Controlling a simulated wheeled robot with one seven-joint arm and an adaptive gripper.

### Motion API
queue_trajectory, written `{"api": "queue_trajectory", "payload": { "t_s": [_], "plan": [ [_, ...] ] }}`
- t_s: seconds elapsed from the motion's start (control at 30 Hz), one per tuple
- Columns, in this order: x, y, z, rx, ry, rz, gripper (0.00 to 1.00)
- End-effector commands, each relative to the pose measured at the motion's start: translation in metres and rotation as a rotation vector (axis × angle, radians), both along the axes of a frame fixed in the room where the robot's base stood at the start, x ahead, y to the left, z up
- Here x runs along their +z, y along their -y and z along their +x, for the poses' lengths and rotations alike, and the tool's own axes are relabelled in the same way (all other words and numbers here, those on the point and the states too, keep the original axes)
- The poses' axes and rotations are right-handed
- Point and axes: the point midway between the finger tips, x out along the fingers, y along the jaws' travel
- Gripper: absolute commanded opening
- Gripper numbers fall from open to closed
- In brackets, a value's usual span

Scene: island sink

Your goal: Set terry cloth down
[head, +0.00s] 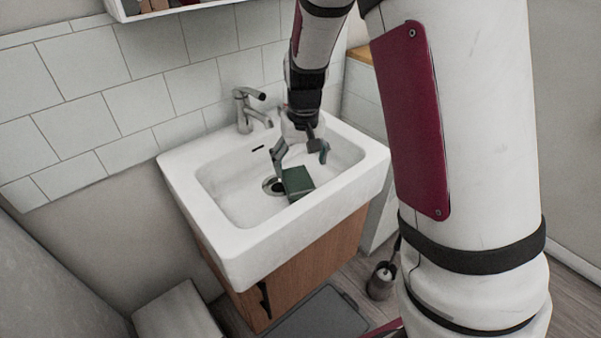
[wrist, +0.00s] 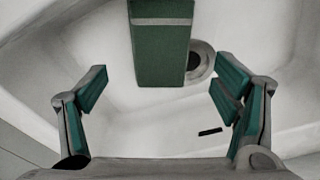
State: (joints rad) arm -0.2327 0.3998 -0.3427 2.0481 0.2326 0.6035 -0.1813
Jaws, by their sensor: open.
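The terry cloth (head: 297,183) shows as a dark green block lying in the white sink basin (head: 235,203), beside the drain. In the wrist view the green block (wrist: 161,52) has a pale band near its top edge and partly covers the dark drain (wrist: 201,62). My gripper (head: 300,157) is over the basin with its fingers spread wide. In the wrist view my gripper (wrist: 163,92) has its two green-padded fingers apart, with the block between and beyond them. No finger touches the block there.
A metal faucet (head: 246,110) stands at the back rim of the sink. The sink sits on a wooden cabinet (head: 300,262). Tiled wall (head: 110,95) rises behind it, and a shelf (head: 150,8) hangs above. The left part of the basin is clear.

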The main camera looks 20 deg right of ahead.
Motion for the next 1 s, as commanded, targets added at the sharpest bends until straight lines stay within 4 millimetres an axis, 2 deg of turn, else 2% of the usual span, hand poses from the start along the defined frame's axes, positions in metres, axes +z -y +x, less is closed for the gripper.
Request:
{"api": "queue_trajectory", "payload": {
  "t_s": [0.03,0.2,0.5,0.63,0.77,0.9,1.0],
  "plan": [
    [0.013,0.0,-0.001,0.002,0.003,0.001,0.82],
    [0.036,0.0,-0.004,0.001,0.001,0.0,0.82],
    [0.049,-0.001,-0.007,0.0,-0.001,0.002,0.82],
    [0.064,-0.004,-0.02,0.001,0.004,0.022,0.82],
    [0.097,-0.011,-0.055,0.01,0.007,0.063,0.82],
    [0.133,-0.019,-0.107,0.027,0.01,0.098,0.82],
    [0.152,-0.024,-0.147,0.044,0.012,0.11,0.82]
  ]
}}
